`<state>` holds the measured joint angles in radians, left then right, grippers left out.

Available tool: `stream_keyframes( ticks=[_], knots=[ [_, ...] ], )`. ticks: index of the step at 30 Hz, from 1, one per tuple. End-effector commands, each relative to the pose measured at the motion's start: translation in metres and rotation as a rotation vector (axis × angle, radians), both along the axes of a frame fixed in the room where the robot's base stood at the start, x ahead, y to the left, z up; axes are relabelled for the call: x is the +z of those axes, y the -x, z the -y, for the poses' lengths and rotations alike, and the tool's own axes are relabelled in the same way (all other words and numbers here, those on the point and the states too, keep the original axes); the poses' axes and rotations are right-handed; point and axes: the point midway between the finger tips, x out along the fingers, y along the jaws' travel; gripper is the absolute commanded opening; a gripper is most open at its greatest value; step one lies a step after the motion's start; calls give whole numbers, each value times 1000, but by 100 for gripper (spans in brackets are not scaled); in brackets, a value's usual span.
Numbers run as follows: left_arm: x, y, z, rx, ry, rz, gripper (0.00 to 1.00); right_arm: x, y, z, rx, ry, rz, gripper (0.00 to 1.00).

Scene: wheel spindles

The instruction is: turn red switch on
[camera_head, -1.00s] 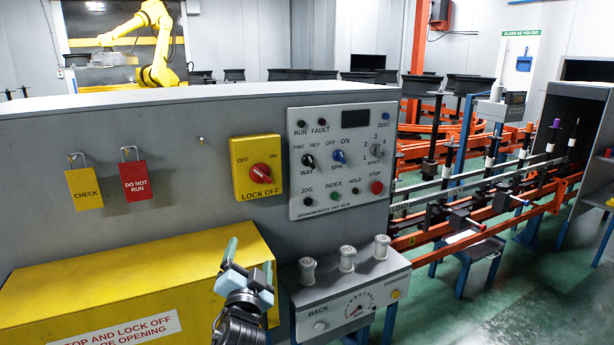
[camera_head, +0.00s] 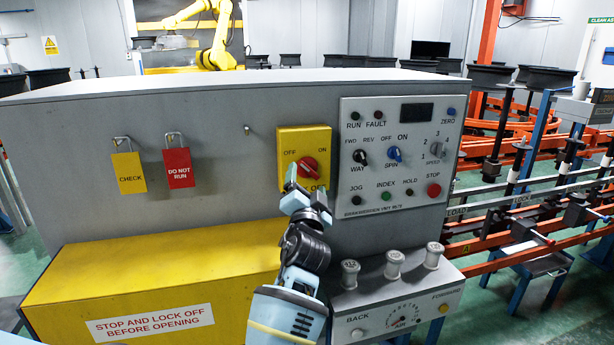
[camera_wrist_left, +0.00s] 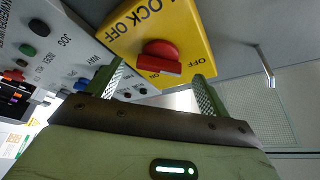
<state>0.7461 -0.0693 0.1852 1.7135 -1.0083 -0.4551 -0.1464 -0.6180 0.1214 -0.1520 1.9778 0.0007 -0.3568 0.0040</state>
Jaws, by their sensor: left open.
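The red switch (camera_head: 306,167) is a rotary knob on a yellow lock-off plate (camera_head: 318,137) marked OFF and ON, on the grey cabinet front. Its handle is tilted. My left gripper (camera_head: 306,190) is in front of the plate's lower part and hides some of the LOCK OFF lettering. In the left wrist view the red switch (camera_wrist_left: 160,57) lies ahead, between the two fingers (camera_wrist_left: 158,82) as seen from the wrist. The fingers are apart and empty, and I see no contact with the switch. My right gripper is not in view.
A grey control panel (camera_head: 395,190) with knobs and buttons is right of the plate. Yellow CHECK (camera_head: 131,174) and red DO NOT RUN (camera_head: 179,169) tags hang to the left. A grey box (camera_head: 373,298) with three spools juts out at lower right; a yellow cover (camera_head: 150,275) is at lower left.

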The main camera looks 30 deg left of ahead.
Motion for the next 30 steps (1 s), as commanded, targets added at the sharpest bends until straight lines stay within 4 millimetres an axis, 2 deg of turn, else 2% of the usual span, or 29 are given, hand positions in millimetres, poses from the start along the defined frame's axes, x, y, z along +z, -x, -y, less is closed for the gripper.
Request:
stream_keyframes(
  ticks=[7, 18, 28, 30],
  knots=[
    [7, -21, -14, 0, 0, 0, 80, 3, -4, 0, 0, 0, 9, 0],
    [8, -24, -17, 0, -1, -1, 80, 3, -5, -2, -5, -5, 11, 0],
    [8, -24, -16, 1, 0, -1, 38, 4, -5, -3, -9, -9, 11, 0],
    [8, -24, -16, 1, 0, -1, 35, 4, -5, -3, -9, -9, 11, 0]
  ],
)
